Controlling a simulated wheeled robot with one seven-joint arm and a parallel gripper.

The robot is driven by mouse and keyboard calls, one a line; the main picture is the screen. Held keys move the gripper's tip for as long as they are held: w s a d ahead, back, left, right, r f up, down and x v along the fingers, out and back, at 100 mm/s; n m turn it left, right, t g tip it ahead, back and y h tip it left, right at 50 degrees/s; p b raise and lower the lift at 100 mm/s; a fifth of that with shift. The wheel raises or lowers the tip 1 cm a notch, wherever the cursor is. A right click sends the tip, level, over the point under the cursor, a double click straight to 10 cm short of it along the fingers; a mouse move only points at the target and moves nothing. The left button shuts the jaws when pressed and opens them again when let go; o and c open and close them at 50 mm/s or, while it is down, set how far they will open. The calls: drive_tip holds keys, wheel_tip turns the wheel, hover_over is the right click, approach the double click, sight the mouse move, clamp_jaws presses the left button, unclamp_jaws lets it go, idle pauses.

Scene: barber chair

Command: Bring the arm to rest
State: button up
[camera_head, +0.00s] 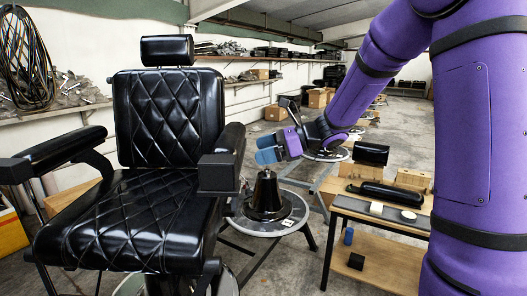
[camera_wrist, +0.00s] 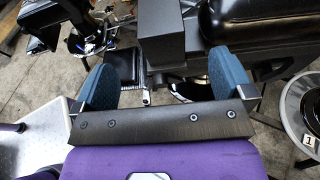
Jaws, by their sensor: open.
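My purple arm comes in from the right of the head view. My gripper (camera_head: 268,150), with blue fingers, hangs in the air just right of the barber chair's armrest end. In the wrist view my gripper (camera_wrist: 160,78) has its two fingers wide apart with nothing held between them. The black quilted barber chair (camera_head: 168,118) fills the left of the head view. Its dark box-shaped armrest end (camera_wrist: 160,38) shows beyond the fingers in the wrist view, apart from them as far as I can tell.
A round stand (camera_head: 258,226) carries a dark conical piece (camera_head: 267,195) below my gripper. A wooden workbench (camera_head: 400,222) with black parts stands to the right. Shelves (camera_head: 235,82) line the back wall. Open concrete floor lies behind.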

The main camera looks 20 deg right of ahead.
drive_tip(key=s+a+r+n+g+h, duration=0.25)
drive_tip(key=s+n, duration=0.35)
drive_tip(key=s, duration=0.3)
drive_tip(key=s+d+n+h, duration=0.2)
drive_tip(key=s+n+h, duration=0.1)
drive_tip(key=s+n, duration=0.2)
drive_tip(key=s+d+r+n+t+h, duration=0.1)
drive_tip(key=s+n+h, duration=0.3)
drive_tip(key=s, duration=0.5)
drive_tip(key=s+d+n+t+h, duration=0.1)
drive_tip(key=s+d+n+h, duration=0.2)
drive_tip(key=s+n, duration=0.4)
drive_tip(key=shift+s+d+r+n+h, duration=0.15)
drive_tip(key=shift+d+r+n+h, duration=0.15)
drive_tip(key=shift+h, duration=0.15)
